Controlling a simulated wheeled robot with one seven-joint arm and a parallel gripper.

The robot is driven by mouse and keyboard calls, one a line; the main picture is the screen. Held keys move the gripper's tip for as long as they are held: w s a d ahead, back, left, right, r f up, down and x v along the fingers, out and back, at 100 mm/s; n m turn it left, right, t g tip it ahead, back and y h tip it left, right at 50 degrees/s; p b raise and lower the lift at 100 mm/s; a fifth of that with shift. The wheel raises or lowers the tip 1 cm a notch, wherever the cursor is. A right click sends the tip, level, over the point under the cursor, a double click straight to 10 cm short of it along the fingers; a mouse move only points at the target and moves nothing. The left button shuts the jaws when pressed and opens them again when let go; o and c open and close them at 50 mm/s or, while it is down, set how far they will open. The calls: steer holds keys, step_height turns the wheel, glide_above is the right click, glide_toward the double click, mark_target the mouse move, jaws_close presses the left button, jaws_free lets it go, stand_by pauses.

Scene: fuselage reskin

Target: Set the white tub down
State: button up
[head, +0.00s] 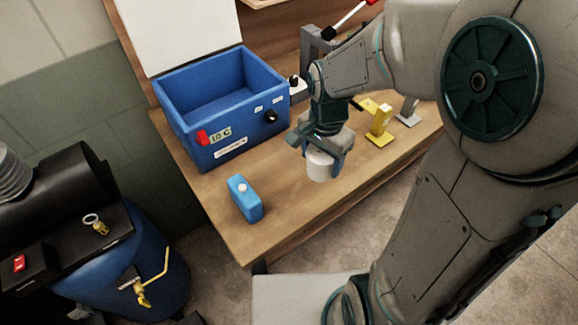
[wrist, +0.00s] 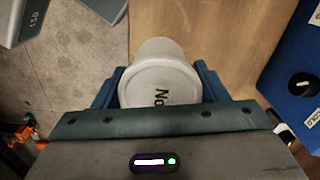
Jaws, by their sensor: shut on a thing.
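The white tub (head: 319,166) is a small round pot at the front part of the wooden bench (head: 240,232). My gripper (head: 325,152) is shut on it from above, with a finger on each side. In the wrist view the tub (wrist: 160,85) sits between the two blue-grey fingers (wrist: 162,88), and dark lettering shows on its lid. I cannot tell whether its base touches the bench or is slightly above it.
A blue open box (head: 232,140) with a raised white lid stands behind left. A yellow stand (head: 380,125) and a grey one (head: 408,112) are to the right. Bare bench lies between bottle and tub.

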steer(key=w+a+f, duration=0.1)
steer(key=a, duration=0.1)
steer(key=w+a+f, duration=0.1)
steer(key=a, duration=0.1)
steer(key=w+a+f+p, duration=0.1)
steer(key=a+f, duration=0.1)
steer(key=shift+w+f, duration=0.1)
steer(key=shift+w, duration=0.2)
steer(key=shift+f+p, duration=0.3)
steer(key=shift+f, duration=1.7)
steer(key=shift+f, duration=0.2)
steer(key=o, duration=1.1)
